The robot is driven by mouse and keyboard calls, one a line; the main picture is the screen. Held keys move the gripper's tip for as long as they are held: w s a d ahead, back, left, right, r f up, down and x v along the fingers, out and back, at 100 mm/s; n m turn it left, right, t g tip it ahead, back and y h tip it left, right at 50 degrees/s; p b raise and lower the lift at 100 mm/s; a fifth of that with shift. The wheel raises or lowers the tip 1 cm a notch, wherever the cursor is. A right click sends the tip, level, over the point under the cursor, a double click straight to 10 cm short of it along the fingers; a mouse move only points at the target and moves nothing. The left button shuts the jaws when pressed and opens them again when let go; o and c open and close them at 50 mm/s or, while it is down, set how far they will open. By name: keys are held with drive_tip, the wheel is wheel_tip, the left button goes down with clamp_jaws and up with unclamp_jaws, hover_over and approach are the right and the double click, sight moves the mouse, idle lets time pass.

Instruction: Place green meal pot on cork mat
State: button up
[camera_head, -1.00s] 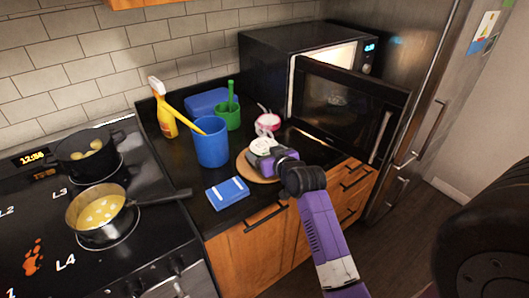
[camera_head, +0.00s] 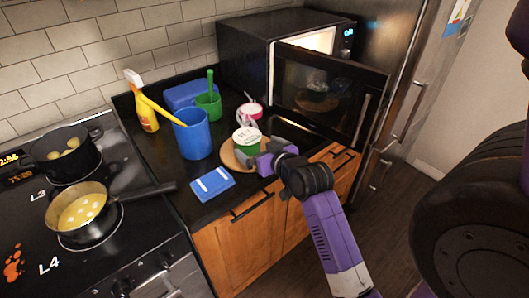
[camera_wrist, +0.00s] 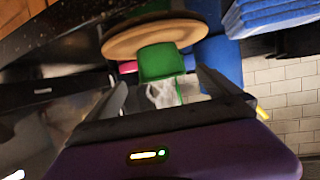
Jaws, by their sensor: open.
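The green meal pot (camera_head: 246,143), with a white lid, stands upright on the round cork mat (camera_head: 230,159) on the counter. In the wrist view, which is upside down, the pot (camera_wrist: 160,61) touches the cork mat (camera_wrist: 150,37) with its base. My gripper (camera_head: 260,158) is beside the pot on its right in the head view. In the wrist view, my gripper (camera_wrist: 164,90) is open, with its fingers spread to either side of the pot's lid end. No finger visibly touches the pot.
A blue tumbler (camera_head: 193,135), blue sponge (camera_head: 212,183), green cup (camera_head: 208,106) and pink-and-white item (camera_head: 249,112) surround the mat. The open microwave door (camera_head: 325,90) stands close behind my arm. A stove with pots (camera_head: 80,212) is at left.

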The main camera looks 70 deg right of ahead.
drive_tip(key=v, duration=0.4)
drive_tip(key=shift+s+a, duration=0.1)
drive_tip(key=s+a+f+n+t+y, duration=0.1)
drive_tip(key=a+f+n+y, duration=0.15)
drive_tip(key=a, duration=0.75)
drive_tip(key=s+a+f+n+t+y, duration=0.1)
drive_tip(key=s+a+f+n+t, duration=0.15)
drive_tip(key=a, duration=0.75)
drive_tip(key=s+a+r+n+y, duration=0.1)
drive_tip(key=s+a+y, duration=0.2)
drive_tip(key=s+a, duration=0.2)
drive_tip(key=s+a+r+n+y, duration=0.2)
drive_tip(key=s+a, duration=0.3)
drive_tip(key=a, duration=0.5)
drive_tip(key=shift+s+r+t+y, duration=0.2)
drive_tip(key=shift+s+t+y, duration=0.15)
drive_tip(key=shift+t+y, duration=0.1)
